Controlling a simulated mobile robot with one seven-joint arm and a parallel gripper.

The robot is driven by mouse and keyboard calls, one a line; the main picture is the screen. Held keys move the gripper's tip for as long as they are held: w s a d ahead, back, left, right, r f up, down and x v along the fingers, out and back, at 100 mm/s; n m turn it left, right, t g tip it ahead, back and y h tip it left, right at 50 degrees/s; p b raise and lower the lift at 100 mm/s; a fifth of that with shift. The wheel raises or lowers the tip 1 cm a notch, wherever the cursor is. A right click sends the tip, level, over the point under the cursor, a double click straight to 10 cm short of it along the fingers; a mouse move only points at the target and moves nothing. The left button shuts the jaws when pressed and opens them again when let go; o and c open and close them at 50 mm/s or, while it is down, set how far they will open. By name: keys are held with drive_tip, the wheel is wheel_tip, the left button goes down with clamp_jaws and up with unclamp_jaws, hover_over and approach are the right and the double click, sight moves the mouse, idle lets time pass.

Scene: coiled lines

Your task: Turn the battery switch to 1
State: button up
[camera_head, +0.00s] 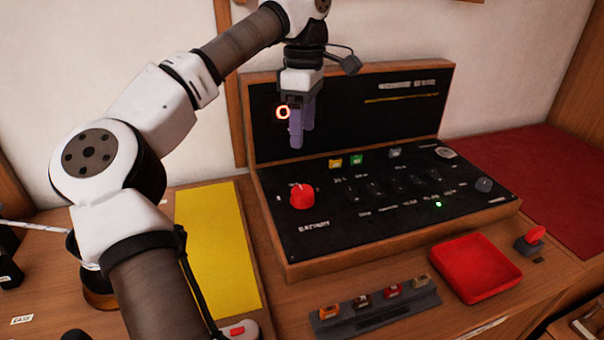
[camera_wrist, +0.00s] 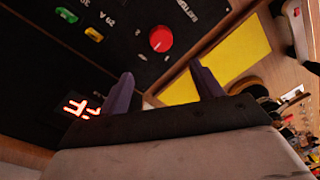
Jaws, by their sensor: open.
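The battery switch is a round red knob (camera_head: 302,196) with a pale pointer mark, at the left of the black control panel (camera_head: 330,235). It also shows in the wrist view as a red knob (camera_wrist: 161,39) beside the printed word "BATTERY".
Yellow and green fuses (camera_head: 345,161) sit at the panel's back. A yellow mat (camera_head: 215,245) lies left of the panel. In front are a fuse rack (camera_head: 375,308), a red tray (camera_head: 475,267) and a red-handled lever (camera_head: 531,239). The space above the knob is clear.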

sight(302, 190)
drive_tip(key=f, duration=0.9)
drive_tip(key=s+f, duration=0.1)
drive_tip(key=f, duration=0.3)
drive_tip(key=shift+a+f+p, duration=0.1)
drive_tip(key=shift+f+p, duration=0.1)
drive_tip(key=shift+p, duration=0.15)
drive_tip(key=shift+c, duration=0.2)
drive_tip(key=c, duration=0.9)
drive_tip(key=shift+c, duration=0.2)
drive_tip(key=shift+n, duration=0.3)
drive_tip(key=n+b, duration=0.1)
drive_tip(key=n, duration=0.4)
drive_tip(key=n+b, duration=0.1)
drive_tip(key=n, duration=0.5)
drive_tip(key=shift+s+a+h, duration=0.1)
drive_tip(key=shift+h, duration=0.2)
drive_tip(key=shift+n, duration=0.3)
